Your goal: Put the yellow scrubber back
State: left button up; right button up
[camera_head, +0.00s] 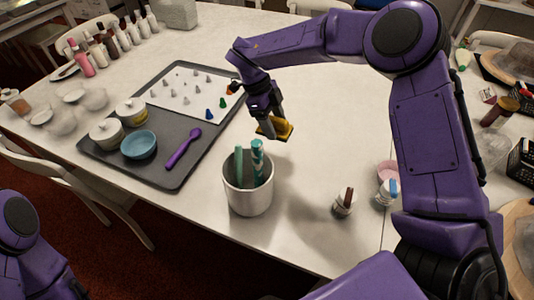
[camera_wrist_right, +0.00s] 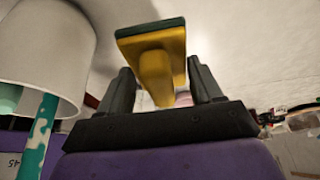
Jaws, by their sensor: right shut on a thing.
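The yellow scrubber (camera_head: 275,127) is in my right gripper (camera_head: 273,116), held above the table just behind the white cup. In the right wrist view, the yellow scrubber (camera_wrist_right: 158,62) has a dark green pad and sits between the two dark fingers of the right gripper (camera_wrist_right: 160,90). The white cup (camera_head: 248,198) stands upright near the table's front edge and holds teal-handled tools (camera_head: 257,160). The cup also shows at the left of the right wrist view (camera_wrist_right: 45,50). My left gripper is out of view; only part of the left arm shows at the lower left.
A dark tray (camera_head: 180,178) left of the cup holds a blue bowl (camera_head: 138,145), white jars, a purple spoon (camera_head: 183,150) and a white sheet with several piping tips. Small bottles (camera_head: 343,203) stand right of the cup. The table behind the gripper is clear.

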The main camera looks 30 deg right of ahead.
jog(key=shift+w+f, duration=0.1)
jog(key=shift+f, duration=0.5)
send_near(277, 156)
jog(key=x, duration=0.5)
jog(key=shift+s+d+f, duration=0.1)
jog(key=shift+s+f, duration=0.05)
jog(key=shift+s, duration=0.1)
jog(key=shift+w+f, duration=0.1)
jog(key=shift+f, duration=0.3)
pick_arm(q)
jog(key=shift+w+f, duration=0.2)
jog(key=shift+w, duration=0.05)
pick_arm(e)
jog(key=o, duration=0.9)
jog(key=shift+o, duration=0.2)
jog(key=shift+r+p, duration=0.25)
jog(key=shift+p, duration=0.05)
pick_arm(q)
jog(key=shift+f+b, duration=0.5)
jog(key=shift+b, duration=0.15)
pick_arm(e)
jog(key=v, duration=1.1)
jog(key=shift+r, duration=0.4)
